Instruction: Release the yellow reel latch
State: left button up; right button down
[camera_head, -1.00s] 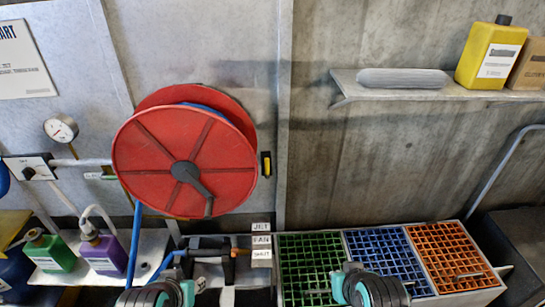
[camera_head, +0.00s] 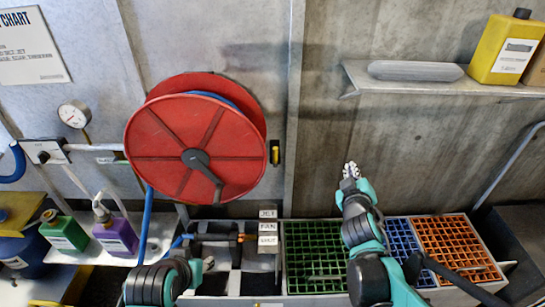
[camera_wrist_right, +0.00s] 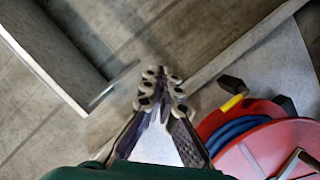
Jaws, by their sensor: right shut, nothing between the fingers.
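The yellow reel latch (camera_head: 275,154), with black parts, is upright at the right edge of the red hose reel (camera_head: 165,150). In the right wrist view the latch (camera_wrist_right: 233,102) shows right of my fingers, with a black end, beside the red reel (camera_wrist_right: 270,145) and its blue hose. My right gripper (camera_head: 351,170) is raised in front of the wall, right of the latch and clearly apart from it. Its fingers are shut and empty in the right wrist view (camera_wrist_right: 162,82). My left gripper (camera_head: 207,264) shows only partly at the bottom; its fingers are unclear.
A grey shelf (camera_head: 410,85) with a grey roll and yellow jug (camera_head: 505,48) is at upper right. Green, blue and orange crates (camera_head: 455,245) lie below my right arm. Green and purple bottles (camera_head: 115,237) stand at left. The wall between latch and right gripper is bare.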

jog(key=w+a+r+n+t+y, duration=0.2)
jog(key=w+a+n+t, duration=0.1)
jog(key=w+a+n, duration=0.15)
jog(key=n+g+y+p, duration=0.2)
jog(key=n+g+y, duration=0.1)
jog(key=n+y, duration=0.9)
send_near(275, 154)
jog(key=s+a+n+h, duration=0.2)
jog(key=shift+s+d, duration=0.2)
jog(key=x, duration=1)
jog(key=shift+r, duration=0.2)
